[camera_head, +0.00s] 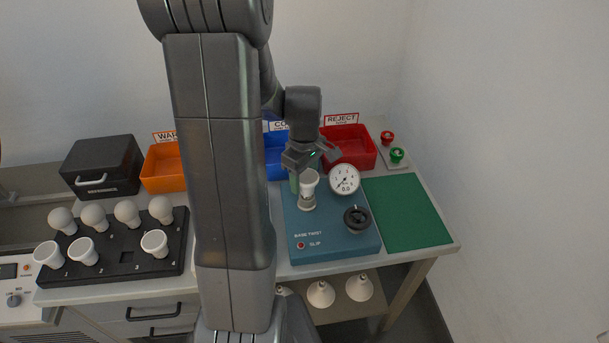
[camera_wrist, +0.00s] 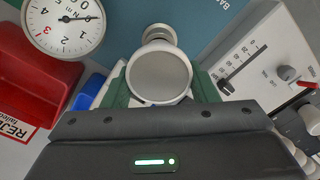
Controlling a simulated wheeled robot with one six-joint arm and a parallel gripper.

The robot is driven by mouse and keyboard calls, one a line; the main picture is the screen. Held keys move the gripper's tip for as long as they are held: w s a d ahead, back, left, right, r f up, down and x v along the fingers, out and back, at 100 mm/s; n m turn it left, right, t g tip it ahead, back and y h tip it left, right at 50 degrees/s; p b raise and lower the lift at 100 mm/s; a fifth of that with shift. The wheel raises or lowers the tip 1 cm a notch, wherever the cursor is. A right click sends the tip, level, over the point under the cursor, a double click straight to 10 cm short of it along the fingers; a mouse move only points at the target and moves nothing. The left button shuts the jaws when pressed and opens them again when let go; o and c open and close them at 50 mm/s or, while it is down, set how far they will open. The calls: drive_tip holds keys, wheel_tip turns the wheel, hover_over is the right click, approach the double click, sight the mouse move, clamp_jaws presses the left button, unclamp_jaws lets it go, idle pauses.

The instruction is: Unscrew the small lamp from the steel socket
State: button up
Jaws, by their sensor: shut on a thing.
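The small lamp (camera_head: 309,182) is white and stands upright over the steel socket (camera_head: 306,203) on the blue base-twist fixture (camera_head: 333,247). In the wrist view the lamp (camera_wrist: 159,77) shows its round grey face toward the camera. The steel socket (camera_wrist: 158,34) shows just beyond it, and I see no clear gap between them. My gripper (camera_head: 305,173) is above the fixture and shut on the lamp. In the wrist view the green finger pads of my gripper (camera_wrist: 160,92) lie on either side of the lamp. The thread inside the socket is hidden.
A dial gauge (camera_head: 344,180) and black knob (camera_head: 357,218) stand close right of the socket. Behind are orange (camera_head: 161,169), blue (camera_head: 277,160) and red (camera_head: 352,147) bins. A black rack (camera_head: 122,256) holds several lamps. The green mat (camera_head: 405,213) is clear.

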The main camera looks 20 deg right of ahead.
drive_tip(key=n, duration=0.5)
drive_tip(key=shift+s+a, duration=0.1)
drive_tip(key=shift+s, duration=0.2)
drive_tip(key=n, duration=0.5)
drive_tip(key=shift+s, duration=0.15)
drive_tip(key=shift+r, duration=0.1)
drive_tip(key=shift+r+p, duration=0.5)
drive_tip(key=shift+r, duration=0.1)
drive_tip(key=shift+r+p, duration=0.85)
drive_tip(key=shift+r, duration=0.3)
drive_tip(key=shift+r+p, duration=1.95)
drive_tip(key=shift+r, duration=0.55)
